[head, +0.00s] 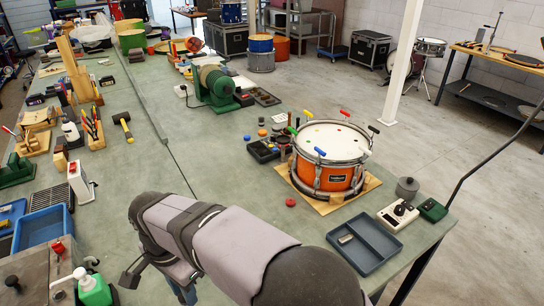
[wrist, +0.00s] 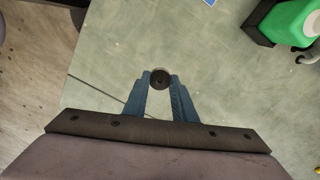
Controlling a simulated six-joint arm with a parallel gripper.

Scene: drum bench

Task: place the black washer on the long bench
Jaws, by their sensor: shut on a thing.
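My gripper (wrist: 160,88) has two blue fingers, shut on a small round dark washer (wrist: 160,79) with a hole in its middle. The washer sits between the fingertips in the wrist view, over the grey-green bench top. I cannot tell its height above the bench. In the head view my gripper is mostly hidden behind my arm, and the washer is not visible. The long bench (head: 150,150) stretches away from me in the head view, with a bare grey-green top; it also fills the middle of the wrist view (wrist: 225,75).
A green pump bottle (wrist: 298,20) stands at the upper right in the wrist view. The floor (wrist: 30,65) lies past the bench edge at left.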

